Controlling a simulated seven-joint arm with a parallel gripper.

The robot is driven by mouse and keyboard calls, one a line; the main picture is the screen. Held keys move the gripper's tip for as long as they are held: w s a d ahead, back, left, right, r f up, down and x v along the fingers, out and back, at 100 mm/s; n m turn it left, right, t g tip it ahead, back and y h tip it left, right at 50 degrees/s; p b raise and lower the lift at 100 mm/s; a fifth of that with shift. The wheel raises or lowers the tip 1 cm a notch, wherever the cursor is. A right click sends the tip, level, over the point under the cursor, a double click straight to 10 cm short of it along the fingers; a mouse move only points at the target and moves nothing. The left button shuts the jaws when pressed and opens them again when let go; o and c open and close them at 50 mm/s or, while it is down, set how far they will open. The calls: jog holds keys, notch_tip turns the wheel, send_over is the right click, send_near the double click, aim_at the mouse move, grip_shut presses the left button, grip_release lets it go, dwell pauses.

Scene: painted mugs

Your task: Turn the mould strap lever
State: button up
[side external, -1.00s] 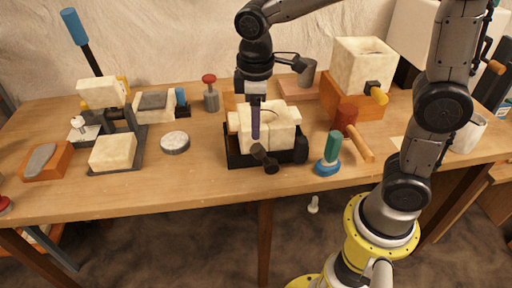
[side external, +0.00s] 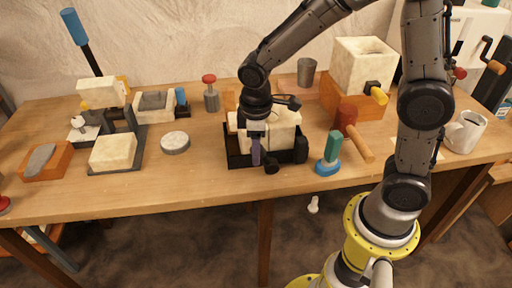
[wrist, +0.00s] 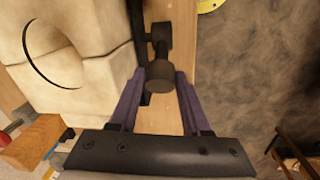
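The cream two-part mould (side external: 286,136) sits in a black tray (side external: 238,160) at the middle of the table; its round opening shows in the wrist view (wrist: 92,72). The dark strap lever (side external: 271,168) is at the mould's front, its round knob (wrist: 159,76) pointing toward my gripper in the wrist view. My gripper (side external: 256,160) is low at the mould's front. In the wrist view its purple fingers (wrist: 161,84) are apart, one on each side of the knob, with slight gaps visible. Part of the lever is hidden behind my gripper in the side view.
A pale round disc (side external: 175,143) lies to the left. The table's front edge is close to the tray. A white mug (side external: 466,132) stands far right.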

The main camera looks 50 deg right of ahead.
grip_shut()
dwell(1.2)
